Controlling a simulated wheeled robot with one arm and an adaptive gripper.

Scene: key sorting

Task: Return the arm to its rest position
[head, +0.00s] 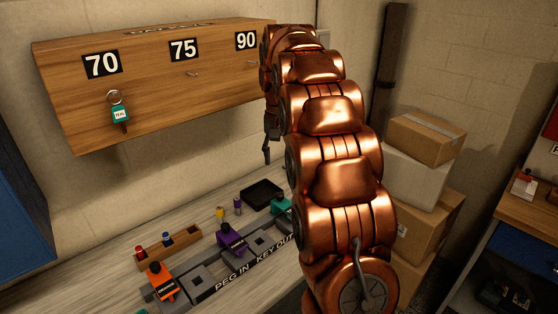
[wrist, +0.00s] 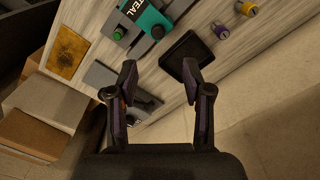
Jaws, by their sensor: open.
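My copper-coloured arm (head: 335,150) stretches up and away across the right middle of the head view. My gripper (wrist: 158,82) is open in the wrist view, its two dark fingers apart with nothing between them. In the head view only a dark finger part of my gripper (head: 269,145) shows beside the arm; the rest is hidden.
A wooden board (head: 160,85) with labels 70, 75 and 90 hangs on the wall; a teal-tagged key (head: 120,115) hangs under 70. The bench (head: 80,265) bears a purple block (head: 231,240), an orange block (head: 160,281) and a peg rack (head: 168,249). Cardboard boxes (head: 427,138) stand right of my arm.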

